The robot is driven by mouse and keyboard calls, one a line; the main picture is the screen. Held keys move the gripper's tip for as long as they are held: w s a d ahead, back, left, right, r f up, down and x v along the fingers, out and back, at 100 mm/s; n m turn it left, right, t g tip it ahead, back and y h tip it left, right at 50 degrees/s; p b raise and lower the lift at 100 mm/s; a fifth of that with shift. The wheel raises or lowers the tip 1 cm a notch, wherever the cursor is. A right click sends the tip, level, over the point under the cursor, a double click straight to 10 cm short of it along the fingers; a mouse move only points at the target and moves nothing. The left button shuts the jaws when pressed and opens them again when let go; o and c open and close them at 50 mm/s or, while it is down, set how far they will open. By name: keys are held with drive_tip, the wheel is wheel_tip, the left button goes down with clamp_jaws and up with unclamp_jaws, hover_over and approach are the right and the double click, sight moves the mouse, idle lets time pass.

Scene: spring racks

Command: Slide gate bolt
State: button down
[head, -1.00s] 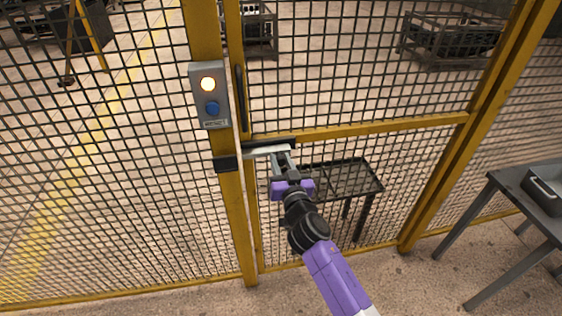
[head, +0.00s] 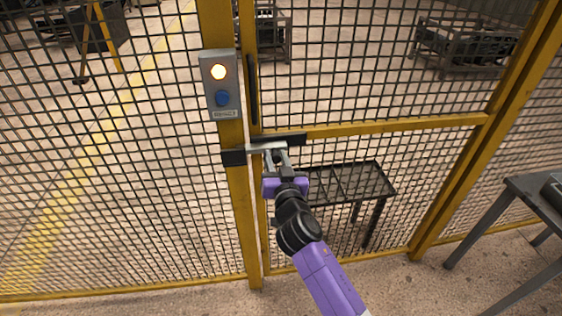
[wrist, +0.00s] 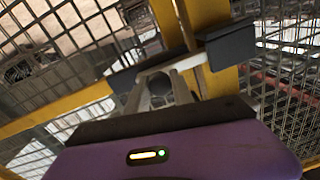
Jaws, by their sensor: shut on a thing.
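The gate bolt is a pale metal bar (head: 265,147) lying across the gap between the gate frame and the yellow post. It also shows in the wrist view (wrist: 174,66). A dark guide (head: 292,140) holds it on the gate side, and a dark keeper block (head: 233,157) sits on the post. The bar's left end meets the keeper's edge in the head view; I cannot tell how far it reaches inside. My gripper (head: 276,157) is shut on the bolt from the front, with its fingers (wrist: 160,88) against it in the wrist view.
A grey control box (head: 220,85) with a lit lamp and blue button is on the post above the bolt. A black vertical handle (head: 252,90) is beside it. A wire-topped stand (head: 355,183) is behind the mesh. A grey table (head: 535,200) stands at right.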

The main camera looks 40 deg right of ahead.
drive_tip(key=c, duration=1.1)
unclamp_jaws()
drive_tip(key=b+v, duration=0.2)
drive_tip(key=v, duration=0.6)
drive_tip(key=shift+w, duration=0.1)
